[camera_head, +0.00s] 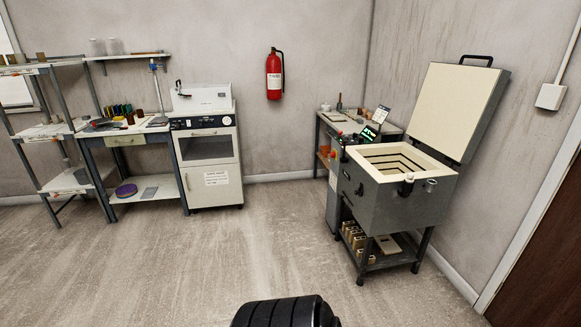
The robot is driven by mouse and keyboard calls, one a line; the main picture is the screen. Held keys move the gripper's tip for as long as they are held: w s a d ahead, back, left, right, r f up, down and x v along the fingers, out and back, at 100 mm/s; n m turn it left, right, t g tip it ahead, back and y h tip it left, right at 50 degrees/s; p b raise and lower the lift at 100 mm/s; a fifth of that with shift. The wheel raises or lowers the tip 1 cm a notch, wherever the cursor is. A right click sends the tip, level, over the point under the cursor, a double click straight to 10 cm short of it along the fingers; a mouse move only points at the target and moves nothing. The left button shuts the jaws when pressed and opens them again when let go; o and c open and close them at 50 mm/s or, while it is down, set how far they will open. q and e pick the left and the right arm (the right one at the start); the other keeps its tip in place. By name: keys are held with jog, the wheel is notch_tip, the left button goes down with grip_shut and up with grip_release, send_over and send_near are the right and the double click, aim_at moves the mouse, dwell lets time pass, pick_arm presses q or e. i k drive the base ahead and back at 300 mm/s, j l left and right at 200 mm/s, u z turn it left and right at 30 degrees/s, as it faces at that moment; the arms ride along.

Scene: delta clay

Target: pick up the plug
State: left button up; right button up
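I cannot make out a plug anywhere in the head view; it may be too small or hidden. The square kiln (393,198) stands on a dark stand at the right with its lid (451,108) raised. Its pale inner chamber is open and looks empty. Small knobs or fittings show on its front and side, but I cannot tell whether one is a plug. Neither of my grippers is in view.
A white cabinet with a dark window (209,160), a worktable (128,128) and a shelf rack (45,132) line the back left wall. A small table (332,124) stands behind the kiln. A red extinguisher (274,75) hangs on the wall. The middle floor (220,250) is clear.

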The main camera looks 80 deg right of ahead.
aim_at(410, 176)
jog(key=z, duration=3.7)
jog(key=i+l+z, duration=0.2)
jog(key=i, duration=0.35)
jog(key=i+z, duration=0.2)
jog(key=i, duration=0.35)
